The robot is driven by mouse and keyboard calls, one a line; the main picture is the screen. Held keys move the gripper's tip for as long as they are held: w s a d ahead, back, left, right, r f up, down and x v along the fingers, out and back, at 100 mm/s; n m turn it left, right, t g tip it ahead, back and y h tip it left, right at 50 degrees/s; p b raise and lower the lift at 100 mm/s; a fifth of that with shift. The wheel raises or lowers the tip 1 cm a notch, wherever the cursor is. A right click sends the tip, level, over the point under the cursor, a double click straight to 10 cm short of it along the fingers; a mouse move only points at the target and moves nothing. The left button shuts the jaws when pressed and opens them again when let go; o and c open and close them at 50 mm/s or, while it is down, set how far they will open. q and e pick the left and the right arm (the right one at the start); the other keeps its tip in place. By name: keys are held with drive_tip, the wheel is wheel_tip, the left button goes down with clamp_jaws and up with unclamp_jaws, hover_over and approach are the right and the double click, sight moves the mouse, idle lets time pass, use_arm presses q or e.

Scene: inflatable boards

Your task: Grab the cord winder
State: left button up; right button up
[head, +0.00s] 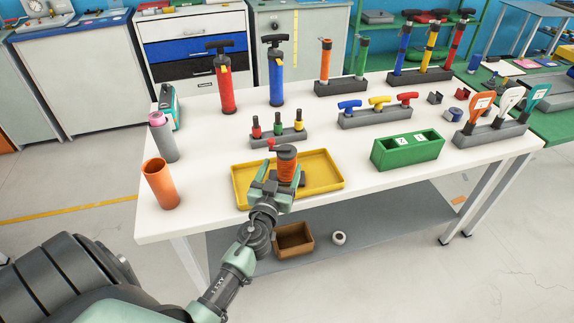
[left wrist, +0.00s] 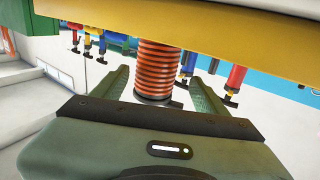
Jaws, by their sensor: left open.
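The cord winder (head: 287,167) stands upright in the yellow tray (head: 325,170), with an orange wound body, a dark top and a red crank pointing left. My left gripper (head: 279,178) is at the tray's near side, open, its fingers low around the winder. In the left wrist view, which looks upside down, the orange ribbed winder (left wrist: 155,68) shows between the two spread green fingers (left wrist: 157,82), with gaps on both sides. Whether a finger touches it cannot be told. My right gripper is not in view.
A green box (head: 408,152) stands right of the tray. An orange cup (head: 160,184) stands to its left. A rack of small handled tools (head: 279,137) is just behind. Pumps (head: 225,82) and more racks fill the back.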

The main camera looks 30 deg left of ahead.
sight(284, 167)
use_arm(q)
drive_tip(key=x, duration=0.4)
drive_tip(key=shift+w+d+f+p, duration=0.2)
drive_tip(key=shift+w+f+p, duration=0.1)
drive_tip(key=shift+w, duration=0.1)
drive_tip(key=shift+s+r, duration=0.1)
drive_tip(key=shift+c, duration=0.6)
clamp_jaws()
drive_tip(key=shift+r, duration=0.1)
